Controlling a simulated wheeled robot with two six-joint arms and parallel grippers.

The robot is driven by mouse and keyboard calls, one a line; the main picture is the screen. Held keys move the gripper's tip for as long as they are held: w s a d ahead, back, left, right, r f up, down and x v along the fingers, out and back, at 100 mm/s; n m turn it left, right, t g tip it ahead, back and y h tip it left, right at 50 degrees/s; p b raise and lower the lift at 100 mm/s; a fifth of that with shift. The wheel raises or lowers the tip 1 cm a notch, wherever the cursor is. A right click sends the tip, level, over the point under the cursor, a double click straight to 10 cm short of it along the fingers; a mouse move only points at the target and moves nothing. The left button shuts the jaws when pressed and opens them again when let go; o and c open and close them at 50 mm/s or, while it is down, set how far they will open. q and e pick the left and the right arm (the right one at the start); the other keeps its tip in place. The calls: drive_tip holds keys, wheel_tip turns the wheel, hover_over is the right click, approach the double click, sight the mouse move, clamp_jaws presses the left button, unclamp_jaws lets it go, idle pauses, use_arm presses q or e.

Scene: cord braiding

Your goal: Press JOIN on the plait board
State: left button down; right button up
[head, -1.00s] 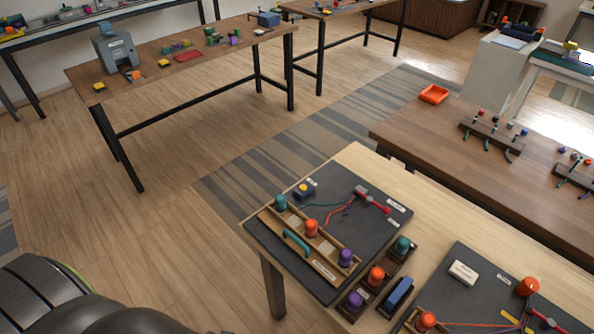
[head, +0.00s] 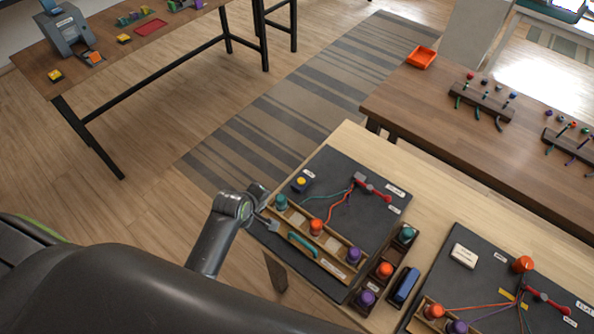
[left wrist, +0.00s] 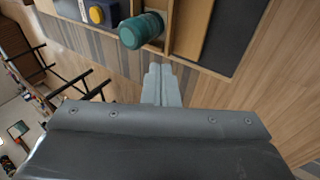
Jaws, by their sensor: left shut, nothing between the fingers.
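A dark board (head: 330,170) lies on the light wooden table, with a small blue box with a yellow button (head: 301,182) at its far left corner. The box also shows at the top of the left wrist view (left wrist: 97,12). A wooden rack on the board holds a teal bobbin (head: 281,202), an orange bobbin (head: 316,227) and a purple bobbin (head: 353,255). My left gripper (head: 273,225) is shut and empty at the board's left edge, beside the teal bobbin and nearer me than the button. In the left wrist view its fingertips (left wrist: 160,72) are together, below the teal bobbin (left wrist: 141,30). My right gripper is out of view.
Cords run from a red clamp (head: 373,187) across the board. A dark tray with more bobbins (head: 365,298) and a blue block (head: 404,286) stands to its right. A second dark board (head: 480,245) lies farther right. Open floor lies left of the table.

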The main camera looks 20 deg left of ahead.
use_arm(q)
drive_tip(key=w+d+r+n+t+h+p, duration=0.1)
drive_tip(key=w+d+r+n, duration=0.2)
drive_tip(key=w+n, duration=0.3)
drive_tip(key=w+d+r+n+t+h, duration=0.1)
drive_tip(key=w+d+r+n, duration=0.2)
drive_tip(key=w, duration=0.4)
drive_tip(key=n+b, duration=0.1)
drive_tip(key=b, duration=0.6)
hover_over(299, 183)
wheel_tip(299, 183, down, 7)
drive_tip(key=shift+r, duration=0.1)
drive_tip(key=shift+f, duration=0.5)
idle(0.8)
drive_tip(key=shift+f, duration=0.1)
idle(0.3)
drive_tip(key=shift+f, duration=0.3)
